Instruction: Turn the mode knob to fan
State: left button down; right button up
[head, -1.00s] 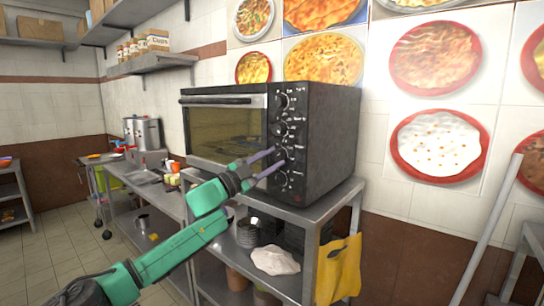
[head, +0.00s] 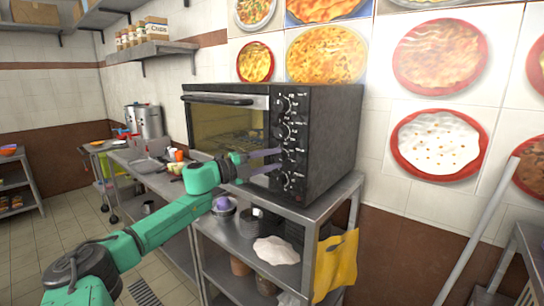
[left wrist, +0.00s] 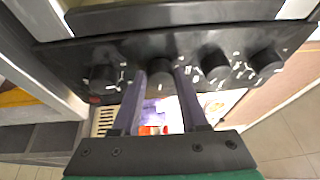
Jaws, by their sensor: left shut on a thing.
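The black toaster oven (head: 270,140) stands on a metal table, with several knobs in a column on its front panel. My left gripper (head: 280,161) reaches the panel from the left, its two purple-grey fingers around the third knob from the top (head: 289,156). In the left wrist view this knob (left wrist: 161,78) sits between the fingertips, and the gripper (left wrist: 165,80) is shut on it. The bottom knob (head: 287,181) is just below the lower finger. The panel labels are too small to read, so I cannot tell which knob is the mode knob. My right gripper is out of view.
The oven's glass door (head: 228,125) is closed, its handle (head: 218,99) along the top. Below are a metal shelf (head: 255,285) with bowls and a white cloth (head: 276,250). A yellow cloth (head: 336,268) hangs at the table's right. A stockpot (head: 149,121) stands back left.

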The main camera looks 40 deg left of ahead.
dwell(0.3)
pick_arm(q)
jog(key=shift+c, duration=2.2)
grip_release()
jog(key=shift+a+f, duration=0.1)
jog(key=shift+f, duration=0.05)
jog(key=r+b+v, duration=0.1)
jog(key=b+v, duration=1.3)
jog(key=b, duration=0.6)
jog(key=shift+s+f+b, duration=0.25)
jog(key=shift+b, duration=0.1)
